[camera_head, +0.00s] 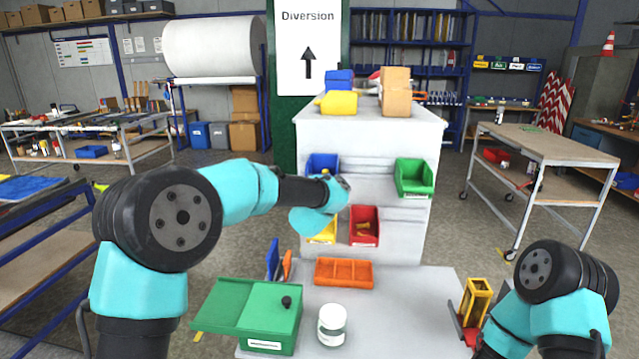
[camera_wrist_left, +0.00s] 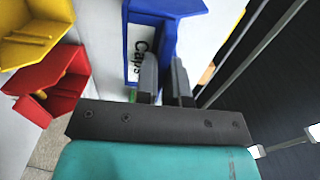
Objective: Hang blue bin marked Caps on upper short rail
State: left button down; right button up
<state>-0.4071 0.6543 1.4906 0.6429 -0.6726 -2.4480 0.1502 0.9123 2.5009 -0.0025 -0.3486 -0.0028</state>
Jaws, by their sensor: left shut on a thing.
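The blue bin (camera_head: 323,163) is at the upper left of the white panel (camera_head: 380,140) in the head view. In the left wrist view the blue bin (camera_wrist_left: 168,8) shows its white label (camera_wrist_left: 139,55) reading Caps. My left gripper (camera_wrist_left: 166,75) is shut on the bin's labelled wall, with one finger in front of the label. In the head view my left arm hides part of the bin, and I cannot tell whether it touches a rail. My right gripper (camera_head: 487,350) is low at the right, partly cut off by the frame edge.
A green bin (camera_head: 414,177) hangs at the panel's right. A yellow bin (camera_head: 323,236) and a red bin (camera_head: 364,226) hang lower. A green box (camera_head: 250,315), a white jar (camera_head: 331,325), an orange tray (camera_head: 344,273) and a yellow holder (camera_head: 477,298) stand on the table.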

pick_arm(q)
jog(key=shift+f, duration=0.2)
dwell(0.5)
jog(key=c, duration=1.1)
grip_release()
jog(key=shift+s, duration=0.1)
jog(key=s, duration=1.7)
jog(key=shift+s+a, duration=0.1)
jog(key=shift+a, duration=0.1)
jog(key=shift+f, duration=0.15)
